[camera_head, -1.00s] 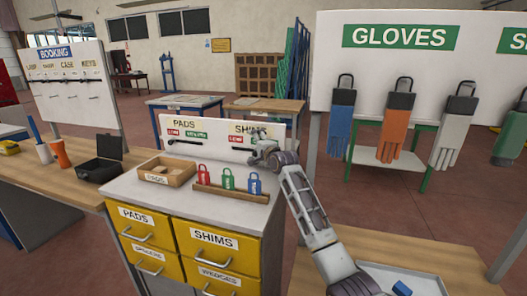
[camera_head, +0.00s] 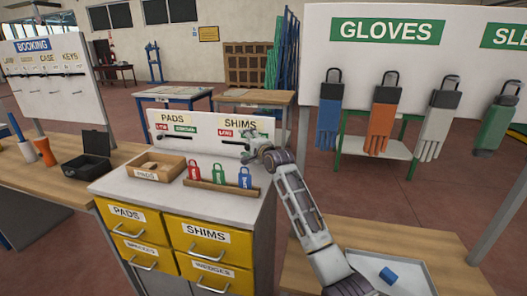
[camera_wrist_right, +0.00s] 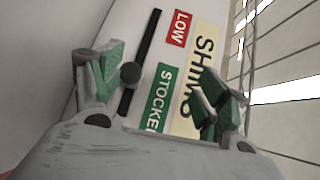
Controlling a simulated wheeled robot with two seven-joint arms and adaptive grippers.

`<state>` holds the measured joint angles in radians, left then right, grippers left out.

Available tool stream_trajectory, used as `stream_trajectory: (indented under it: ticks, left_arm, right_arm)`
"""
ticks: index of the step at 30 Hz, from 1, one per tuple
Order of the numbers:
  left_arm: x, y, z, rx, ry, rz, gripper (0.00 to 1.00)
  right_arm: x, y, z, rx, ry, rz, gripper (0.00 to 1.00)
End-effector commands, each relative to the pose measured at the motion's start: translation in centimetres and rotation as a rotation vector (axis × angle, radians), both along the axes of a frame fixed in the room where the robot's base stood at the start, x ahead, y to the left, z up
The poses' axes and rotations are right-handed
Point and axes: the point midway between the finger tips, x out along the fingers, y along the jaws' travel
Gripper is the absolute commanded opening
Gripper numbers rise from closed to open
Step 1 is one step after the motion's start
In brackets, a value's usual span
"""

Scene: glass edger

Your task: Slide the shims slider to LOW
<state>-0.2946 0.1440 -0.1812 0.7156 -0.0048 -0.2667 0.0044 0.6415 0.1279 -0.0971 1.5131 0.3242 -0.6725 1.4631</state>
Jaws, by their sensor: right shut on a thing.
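The shims slider is a round dark knob (camera_wrist_right: 131,73) on a black slot (camera_wrist_right: 150,32) in a white panel. In the right wrist view the knob sits beside the green STOCKED label (camera_wrist_right: 163,95), away from the slot end by the red LOW label (camera_wrist_right: 177,28). The yellowish SHIMS sign (camera_head: 238,123) is above in the head view. My right gripper (camera_head: 258,148) is at the right part of the panel, shut on the knob; its green-padded fingers look apart, the left one close to the knob. The head view hides the knob behind the gripper. My left gripper is not in view.
The PADS sign (camera_head: 173,119) and its slider share the panel. Below, a wooden tray (camera_head: 155,175) and a rack of red, green and blue tags (camera_head: 225,188) stand on the cabinet top. A glove board (camera_head: 385,32) is at right.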

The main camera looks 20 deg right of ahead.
Motion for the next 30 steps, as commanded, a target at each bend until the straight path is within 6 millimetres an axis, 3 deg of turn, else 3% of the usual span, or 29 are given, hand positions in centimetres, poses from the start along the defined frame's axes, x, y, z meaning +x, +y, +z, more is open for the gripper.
stream_trajectory:
  ticks: [1,2,3,12,18,30]
  left_arm:
    - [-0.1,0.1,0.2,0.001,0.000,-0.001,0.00]
    - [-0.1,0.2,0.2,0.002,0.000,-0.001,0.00]
    - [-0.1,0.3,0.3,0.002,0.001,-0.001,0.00]
    - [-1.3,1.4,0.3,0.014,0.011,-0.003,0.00]
    - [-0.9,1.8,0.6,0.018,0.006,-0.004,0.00]
    - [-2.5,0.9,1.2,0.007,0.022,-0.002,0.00]
  right_arm:
    - [-0.3,0.1,2.6,0.004,-0.044,0.001,0.53]
    - [-0.4,0.0,2.5,0.004,-0.044,0.001,0.44]
    - [-0.6,0.0,2.4,0.004,-0.041,0.001,0.43]
    - [-1.5,-0.3,1.8,0.000,-0.032,-0.002,0.43]
    - [-2.2,-0.5,1.7,-0.001,-0.029,-0.002,0.43]
    - [-3.9,-0.8,1.6,-0.002,-0.027,-0.001,0.43]
